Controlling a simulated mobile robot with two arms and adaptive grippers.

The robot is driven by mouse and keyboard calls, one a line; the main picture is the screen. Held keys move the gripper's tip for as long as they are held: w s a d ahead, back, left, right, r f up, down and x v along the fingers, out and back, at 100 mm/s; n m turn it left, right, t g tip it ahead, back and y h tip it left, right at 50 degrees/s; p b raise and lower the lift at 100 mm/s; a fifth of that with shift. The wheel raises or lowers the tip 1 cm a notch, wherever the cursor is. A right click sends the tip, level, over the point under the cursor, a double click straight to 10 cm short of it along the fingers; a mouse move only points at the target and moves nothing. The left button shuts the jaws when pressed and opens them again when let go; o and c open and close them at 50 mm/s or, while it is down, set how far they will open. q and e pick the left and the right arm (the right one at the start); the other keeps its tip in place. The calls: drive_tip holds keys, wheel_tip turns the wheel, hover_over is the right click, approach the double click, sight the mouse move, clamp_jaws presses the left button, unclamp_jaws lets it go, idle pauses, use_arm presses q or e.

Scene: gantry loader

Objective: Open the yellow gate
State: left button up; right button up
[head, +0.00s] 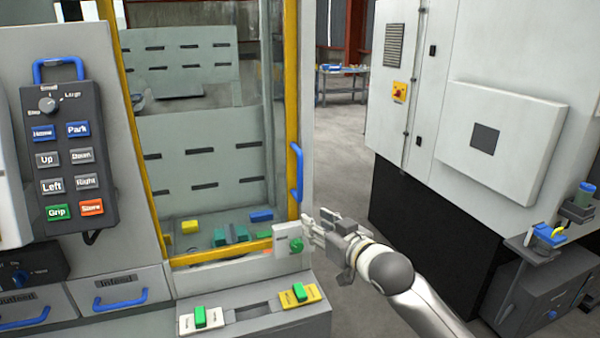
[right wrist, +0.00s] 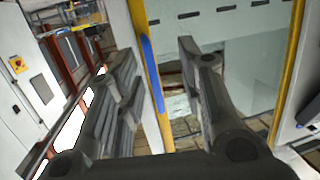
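The yellow gate (head: 292,90) is a yellow-framed clear panel on the front of the machine and looks closed. Its upright blue handle (head: 297,172) is on the right post. My right gripper (head: 315,225) is just below and to the right of the handle in the head view. In the right wrist view my right gripper (right wrist: 158,60) has its fingers spread, with the blue handle (right wrist: 152,75) and the yellow post showing between them. I cannot tell whether the fingers touch the handle. My left gripper is not in view.
A control pendant (head: 70,160) hangs at the left. A ledge with green switches (head: 200,316) is below the gate, and a grey box with a green button (head: 290,240) is close to my right gripper. A white cabinet (head: 500,140) stands at the right; open floor lies behind.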

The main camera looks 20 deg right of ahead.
drive_tip(key=t, duration=0.2)
approach(302, 173)
drive_tip(key=w+p, duration=0.1)
drive_tip(key=w, duration=0.2)
drive_tip(key=w+a+p, duration=0.1)
drive_tip(key=w, duration=0.2)
drive_tip(key=w+a+p, duration=0.1)
drive_tip(key=w, duration=0.2)
drive_tip(key=shift+w+r, duration=0.15)
drive_tip(key=shift+r, duration=0.1)
drive_tip(key=shift+w+a+f+p, duration=0.15)
drive_tip(key=shift+w+p, duration=0.2)
drive_tip(key=shift+w, duration=0.3)
clamp_jaws()
